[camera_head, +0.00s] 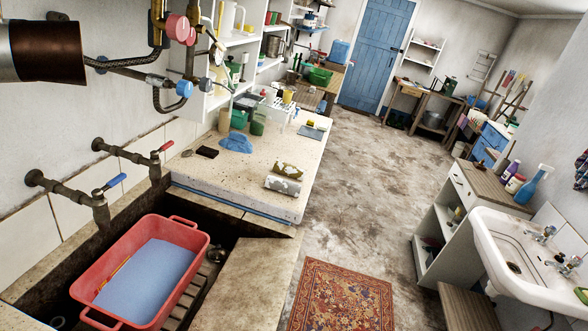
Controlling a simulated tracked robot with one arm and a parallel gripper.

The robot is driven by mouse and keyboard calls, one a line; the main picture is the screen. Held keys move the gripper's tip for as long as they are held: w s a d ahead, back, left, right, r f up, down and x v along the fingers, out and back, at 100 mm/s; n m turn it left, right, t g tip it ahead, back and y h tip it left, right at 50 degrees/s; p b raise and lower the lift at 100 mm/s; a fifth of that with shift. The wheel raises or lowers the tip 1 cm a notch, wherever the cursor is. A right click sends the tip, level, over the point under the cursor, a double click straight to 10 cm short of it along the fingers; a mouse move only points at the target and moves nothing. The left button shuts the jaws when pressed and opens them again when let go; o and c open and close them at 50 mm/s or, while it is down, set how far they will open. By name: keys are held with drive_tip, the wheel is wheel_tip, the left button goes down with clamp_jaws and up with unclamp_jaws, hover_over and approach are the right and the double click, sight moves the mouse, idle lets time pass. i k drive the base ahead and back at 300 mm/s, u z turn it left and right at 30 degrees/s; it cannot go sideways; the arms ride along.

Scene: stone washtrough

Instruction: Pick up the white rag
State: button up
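I cannot make out a thing that is clearly a white rag. A whitish, grey-patched roll (283,184) lies on the pale stone counter (220,184) near its right edge; I cannot tell whether it is cloth. A crumpled olive-yellow piece (288,169) lies just behind it. A blue cloth (236,143) lies flat farther back on the counter. My gripper is not in view.
A red tub (198,243) with bluish water stands in the stone trough at the lower left. Taps (108,186) and pipes jut from the left wall. A white sink (490,228) stands right. Bare floor (365,190) and a patterned rug (342,298) lie between.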

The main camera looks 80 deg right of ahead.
sight(292, 189)
drive_tip(key=z, duration=0.1)
drive_tip(key=k, duration=0.15)
drive_tip(key=z, duration=0.4)
drive_tip(key=i, duration=0.1)
drive_tip(key=z, duration=2.75)
drive_tip(key=k, duration=1)
drive_tip(key=u, duration=0.8)
drive_tip(key=i, duration=0.7)
drive_tip(key=u, duration=0.05)
